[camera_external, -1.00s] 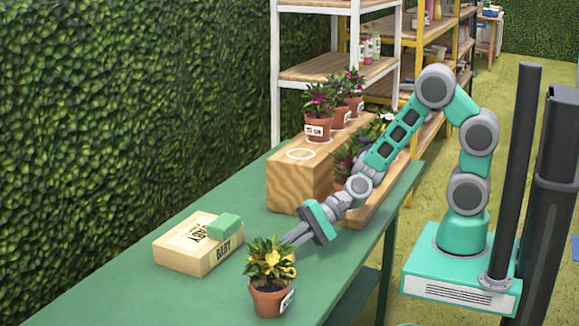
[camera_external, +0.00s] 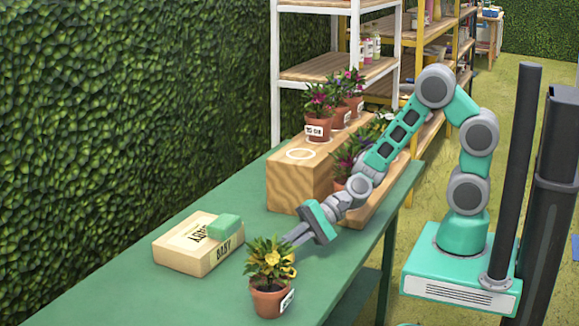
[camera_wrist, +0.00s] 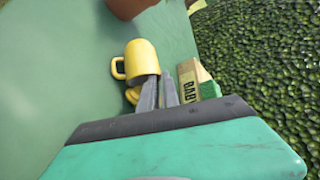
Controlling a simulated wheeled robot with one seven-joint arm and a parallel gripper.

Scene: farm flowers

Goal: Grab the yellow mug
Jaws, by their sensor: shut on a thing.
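The yellow mug (camera_wrist: 142,58) shows in the wrist view at the tips of my gripper (camera_wrist: 160,84), its handle toward the left. My gripper is shut on the mug; one finger overlaps its rim and hides part of it. A second yellow patch (camera_wrist: 131,95) shows just below the mug, partly behind the finger; I cannot tell what it is. In the external view my gripper (camera_external: 287,241) reaches low over the table behind a potted plant (camera_external: 270,275), whose leaves largely hide the mug.
The green table (camera_external: 225,300) carries a beige box (camera_external: 185,256) with a green block (camera_external: 223,227) on top, left of my gripper. The potted plant stands close in front. A wooden stand (camera_external: 290,184) with several potted flowers is farther back. A hedge wall (camera_external: 110,120) borders the left.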

